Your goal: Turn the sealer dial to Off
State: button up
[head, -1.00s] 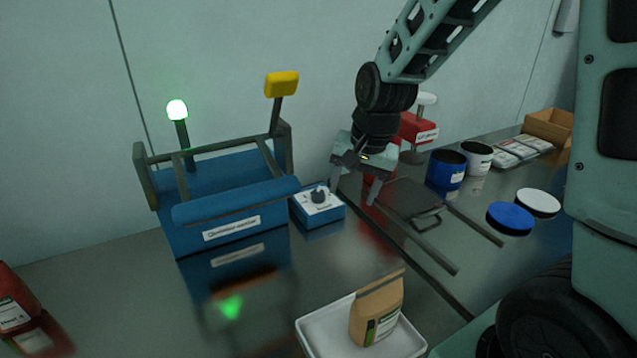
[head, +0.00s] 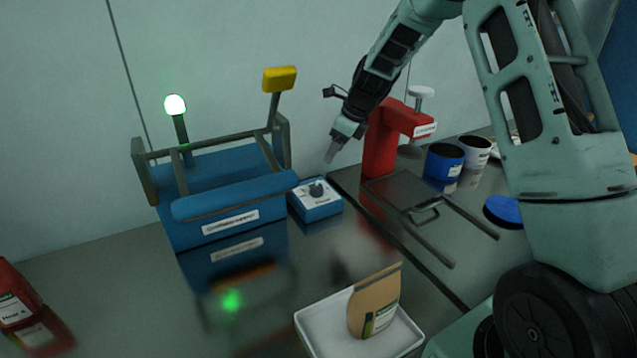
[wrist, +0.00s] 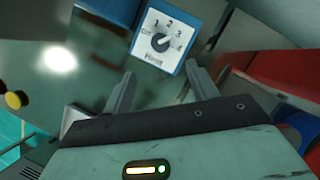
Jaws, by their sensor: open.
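The dial is a dark round knob (wrist: 161,42) on the white face of a small blue box (head: 318,212). The wrist view shows Off and several numbers around it; I cannot tell for sure which mark it points to. The box stands beside the blue sealer (head: 185,236), which has a raised yellow-ended lever (head: 279,79) and a lit green lamp (head: 175,105). My gripper (head: 330,156) is above and a little right of the box, apart from it. In the wrist view my gripper (wrist: 160,73) is open and empty, with the dial ahead between its fingers.
A red press (head: 379,145) stands close to the right of my gripper. A pouch (head: 374,303) stands on a white tray (head: 318,338) in front.

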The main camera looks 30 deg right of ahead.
aim_at(317, 186)
jog(key=p+x, duration=0.1)
jog(key=x, duration=1.2)
jog(key=shift+a+f+p, duration=0.1)
jog(key=shift+p, duration=0.2)
jog(key=c, duration=1)
